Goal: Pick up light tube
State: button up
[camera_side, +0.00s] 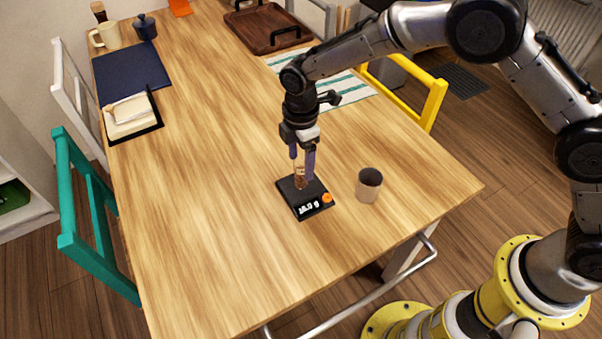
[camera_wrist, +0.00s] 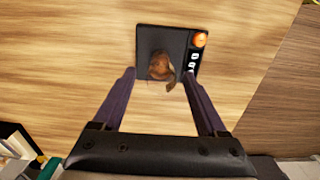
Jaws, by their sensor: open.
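A clear tube (camera_side: 299,177) with brown contents stands on a small black scale (camera_side: 287,197) near the front of the wooden table. In the wrist view the tube (camera_wrist: 160,66) shows from above, on the scale plate (camera_wrist: 146,42). My gripper (camera_side: 301,160) points down over the scale, its two purple fingers apart at either side of the tube's upper part. In the wrist view my gripper (camera_wrist: 159,77) is open, with the tube between and slightly beyond the fingertips. I cannot tell whether either finger touches it.
A grey cup (camera_side: 369,186) stands right of the scale. The scale has an orange knob (camera_side: 326,198) and a lit readout. A striped cloth (camera_side: 345,88), wooden tray (camera_side: 266,28), and dark blue mat (camera_side: 130,72) lie farther back. The table left of the scale is clear.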

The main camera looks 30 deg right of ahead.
aim_at(301, 172)
notch_tip(301, 172, down, 4)
jog(key=shift+f, duration=0.15)
jog(key=shift+c, duration=0.2)
grip_shut()
